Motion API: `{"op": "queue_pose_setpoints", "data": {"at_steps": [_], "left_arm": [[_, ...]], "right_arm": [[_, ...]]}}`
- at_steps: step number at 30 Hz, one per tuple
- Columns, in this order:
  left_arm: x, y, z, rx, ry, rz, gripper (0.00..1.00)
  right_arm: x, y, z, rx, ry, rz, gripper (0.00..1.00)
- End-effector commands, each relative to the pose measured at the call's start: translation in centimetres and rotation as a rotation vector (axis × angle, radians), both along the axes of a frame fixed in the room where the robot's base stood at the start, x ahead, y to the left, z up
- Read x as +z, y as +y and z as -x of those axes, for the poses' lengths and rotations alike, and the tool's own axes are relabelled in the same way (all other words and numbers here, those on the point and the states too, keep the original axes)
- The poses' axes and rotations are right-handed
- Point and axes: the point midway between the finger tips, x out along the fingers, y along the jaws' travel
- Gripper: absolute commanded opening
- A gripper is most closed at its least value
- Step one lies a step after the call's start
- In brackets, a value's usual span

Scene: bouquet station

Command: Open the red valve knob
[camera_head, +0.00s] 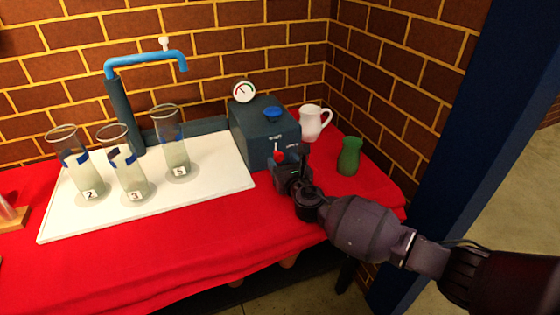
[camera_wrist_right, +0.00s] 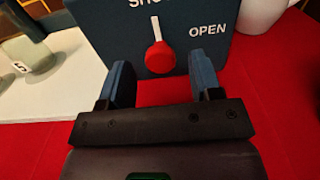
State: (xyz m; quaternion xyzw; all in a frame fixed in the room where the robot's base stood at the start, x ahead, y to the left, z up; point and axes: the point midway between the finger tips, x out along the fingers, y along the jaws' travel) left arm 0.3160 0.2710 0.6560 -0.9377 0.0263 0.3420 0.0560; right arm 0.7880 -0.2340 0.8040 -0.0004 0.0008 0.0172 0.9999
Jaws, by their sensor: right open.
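The red valve knob (camera_wrist_right: 160,57) sits on the front of a dark blue-grey box (camera_wrist_right: 215,20), below a pale lever or pointer. The word OPEN is printed to its right and a partly cut-off word starting SHU is above it. In the head view the knob (camera_head: 279,156) shows as a small red spot beside my right gripper (camera_head: 287,163). In the right wrist view my right gripper (camera_wrist_right: 165,85) is open, its two blue-faced fingers apart, with the knob ahead between them. I cannot tell whether a finger touches it. My left gripper is not in view.
A white pitcher (camera_head: 312,124) and green vase (camera_head: 349,156) stand right. Red cloth in front is clear.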

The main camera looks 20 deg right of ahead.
Motion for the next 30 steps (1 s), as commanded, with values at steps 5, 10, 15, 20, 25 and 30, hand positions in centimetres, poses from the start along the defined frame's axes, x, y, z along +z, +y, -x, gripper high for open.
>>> {"op": "queue_pose_setpoints", "data": {"at_steps": [5, 10, 15, 20, 25, 30], "left_arm": [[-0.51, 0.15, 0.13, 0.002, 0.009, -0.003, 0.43], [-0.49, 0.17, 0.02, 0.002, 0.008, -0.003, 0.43], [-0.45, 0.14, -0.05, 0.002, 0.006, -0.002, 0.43], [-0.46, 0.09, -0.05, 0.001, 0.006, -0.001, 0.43], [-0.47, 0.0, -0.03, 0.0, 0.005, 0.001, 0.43], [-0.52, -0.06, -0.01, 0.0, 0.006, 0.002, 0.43]], "right_arm": [[-0.11, 0.06, -1.15, 0.0, 0.001, 0.0, 0.58], [0.03, 0.06, -1.38, 0.0, 0.0, 0.0, 0.58], [0.07, 0.06, -1.37, 0.0, -0.001, -0.001, 0.57], [0.05, 0.06, -1.36, 0.0, 0.0, -0.001, 0.32], [0.04, 0.06, -1.35, 0.0, 0.0, -0.001, 0.1], [0.01, 0.07, -1.34, 0.0, 0.0, -0.013, 0.1]]}}
